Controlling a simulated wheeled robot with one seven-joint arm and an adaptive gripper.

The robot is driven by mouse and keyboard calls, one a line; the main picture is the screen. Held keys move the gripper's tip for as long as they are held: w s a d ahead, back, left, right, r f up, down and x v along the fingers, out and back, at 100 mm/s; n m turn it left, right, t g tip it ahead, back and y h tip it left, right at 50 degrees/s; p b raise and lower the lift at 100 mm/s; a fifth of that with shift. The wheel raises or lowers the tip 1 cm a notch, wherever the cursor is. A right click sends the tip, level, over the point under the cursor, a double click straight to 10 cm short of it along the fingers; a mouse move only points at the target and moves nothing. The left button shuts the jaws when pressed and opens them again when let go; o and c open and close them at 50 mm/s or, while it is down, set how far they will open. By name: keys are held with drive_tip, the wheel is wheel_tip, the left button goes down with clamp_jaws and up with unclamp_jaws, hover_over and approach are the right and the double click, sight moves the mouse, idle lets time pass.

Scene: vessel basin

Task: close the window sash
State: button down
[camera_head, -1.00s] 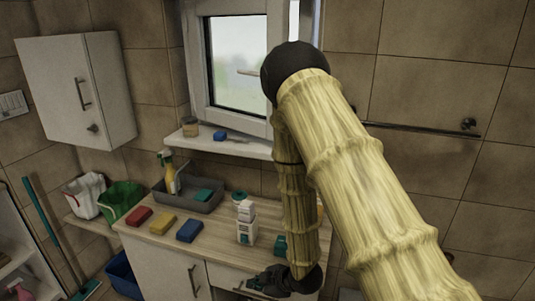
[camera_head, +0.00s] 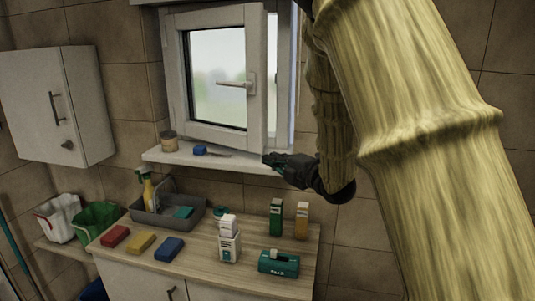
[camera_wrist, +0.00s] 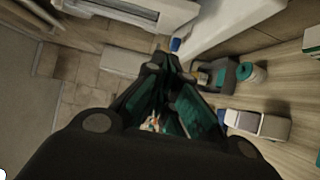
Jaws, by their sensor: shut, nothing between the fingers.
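The white window sash (camera_head: 256,131) stands ajar, swung into the room, with a gap at its right side showing the frame behind. Its handle (camera_head: 235,85) points left, roughly level. My gripper (camera_head: 270,159) is shut and empty, at the sash's lower right corner just above the sill; I cannot tell whether it touches the sash. In the wrist view my gripper's fingers (camera_wrist: 163,58) come together at the tips, and a white frame part, seemingly of the window, lies beyond them.
The sill (camera_head: 225,163) holds a jar (camera_head: 168,141) and a blue item (camera_head: 200,150). The counter (camera_head: 200,250) below carries a grey basin (camera_head: 190,218), sponges, boxes and a teal container (camera_head: 278,262). A wall cabinet (camera_head: 75,105) hangs at left.

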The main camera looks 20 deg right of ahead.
drive_tip(key=w+p, duration=0.6)
drive_tip(key=w, duration=0.5)
drive_tip(key=shift+w+a, duration=0.3)
drive_tip(key=shift+d, duration=0.1)
